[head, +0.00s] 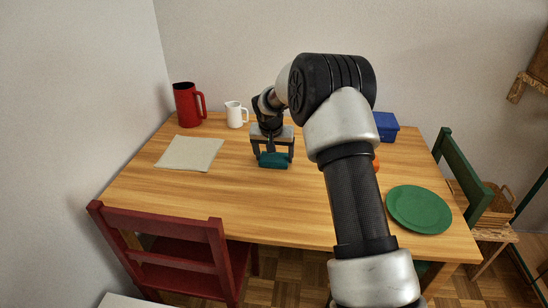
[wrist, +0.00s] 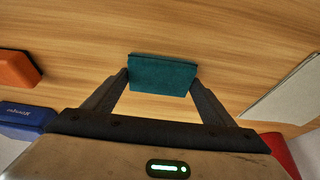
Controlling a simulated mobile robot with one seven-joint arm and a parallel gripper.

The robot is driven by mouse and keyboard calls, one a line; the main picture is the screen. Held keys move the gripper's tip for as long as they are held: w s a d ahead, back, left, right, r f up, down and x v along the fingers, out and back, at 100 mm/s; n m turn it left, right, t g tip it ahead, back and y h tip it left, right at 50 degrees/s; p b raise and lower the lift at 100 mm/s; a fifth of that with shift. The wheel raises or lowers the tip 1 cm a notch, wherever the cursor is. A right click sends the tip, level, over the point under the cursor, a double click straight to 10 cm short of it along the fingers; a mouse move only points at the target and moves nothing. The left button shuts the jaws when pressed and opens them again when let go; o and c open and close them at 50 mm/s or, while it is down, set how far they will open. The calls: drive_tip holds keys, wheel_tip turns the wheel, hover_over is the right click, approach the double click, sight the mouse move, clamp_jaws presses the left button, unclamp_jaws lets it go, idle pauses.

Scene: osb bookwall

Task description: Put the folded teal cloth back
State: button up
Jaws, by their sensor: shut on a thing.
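The folded teal cloth (head: 273,160) is a small flat block over the middle of the wooden table, and it also shows in the wrist view (wrist: 162,74). My gripper (head: 273,153) is shut on it, with one finger at each of its short ends in the wrist view (wrist: 160,78). I cannot tell whether the cloth touches the table top or hangs just above it. My arm hides part of the table to the right of the cloth.
On the table (head: 290,210) are a pale mat (head: 189,153), a red jug (head: 187,105), a white pitcher (head: 234,114), a blue box (head: 386,126), an orange thing (wrist: 17,68) and a green plate (head: 418,209). Chairs stand front left (head: 165,250) and right (head: 463,175). The left-centre table is clear.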

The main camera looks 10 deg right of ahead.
drive_tip(key=shift+f, duration=0.15)
drive_tip(key=o, duration=0.9)
